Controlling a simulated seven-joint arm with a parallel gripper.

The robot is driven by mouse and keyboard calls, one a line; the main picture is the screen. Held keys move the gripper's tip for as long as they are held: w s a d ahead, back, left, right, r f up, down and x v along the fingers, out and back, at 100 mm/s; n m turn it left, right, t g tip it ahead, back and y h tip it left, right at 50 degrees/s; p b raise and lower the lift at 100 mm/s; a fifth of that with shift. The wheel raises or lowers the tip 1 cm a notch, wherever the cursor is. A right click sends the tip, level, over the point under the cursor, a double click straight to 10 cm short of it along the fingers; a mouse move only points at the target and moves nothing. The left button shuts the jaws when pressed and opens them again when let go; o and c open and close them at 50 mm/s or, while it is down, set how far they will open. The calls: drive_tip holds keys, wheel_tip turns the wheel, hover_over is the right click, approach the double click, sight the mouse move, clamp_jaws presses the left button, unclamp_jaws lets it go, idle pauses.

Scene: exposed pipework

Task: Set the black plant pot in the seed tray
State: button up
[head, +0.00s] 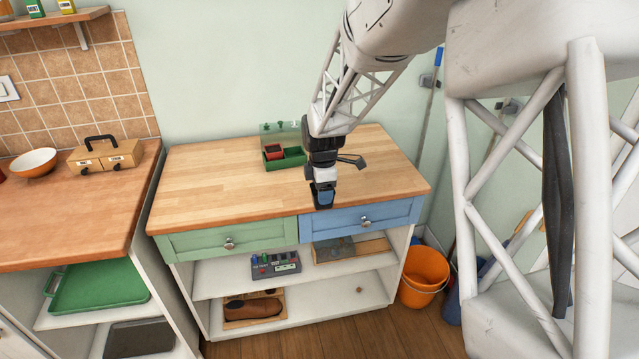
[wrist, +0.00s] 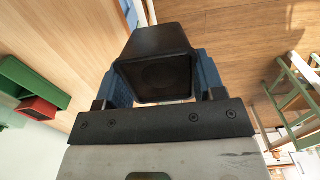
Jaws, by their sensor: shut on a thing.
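My gripper (head: 323,194) is above the front of the wooden worktop, over the blue drawer. In the wrist view, its blue fingers (wrist: 162,82) are shut on the sides of the black plant pot (wrist: 155,68). I look toward the pot's open, dark end there; in the head view the pot is mostly hidden by the fingers. The green seed tray (head: 284,166) stands farther back on the worktop, to the left of my gripper. A red pot (head: 273,151) sits in its left part; the right part looks empty. The tray also shows at the left of the wrist view (wrist: 32,84).
The worktop (head: 215,180) is clear left of my gripper. A see-through greenish panel (head: 279,129) stands behind the tray. An orange bucket (head: 424,277) stands on the floor at right.

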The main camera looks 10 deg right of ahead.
drive_tip(key=shift+s, duration=0.85)
drive_tip(key=shift+w, duration=0.1)
drive_tip(key=w+a+r+n, duration=0.1)
drive_tip(key=w+a, duration=0.1)
drive_tip(key=w, duration=1.4)
drive_tip(key=shift+w+a, duration=0.35)
drive_tip(key=shift+r, duration=0.1)
drive_tip(key=shift+w, duration=0.15)
drive_tip(key=shift+w+a+f, duration=0.1)
drive_tip(key=shift+w+f, duration=0.15)
drive_tip(key=shift+w, duration=2.2)
drive_tip(key=shift+w+a+f, duration=0.1)
drive_tip(key=shift+w+f, duration=0.15)
drive_tip(key=shift+w, duration=2.25)
drive_tip(key=shift+w+a+f, duration=0.1)
drive_tip(key=shift+w+f, duration=0.15)
drive_tip(key=shift+w, duration=2.2)
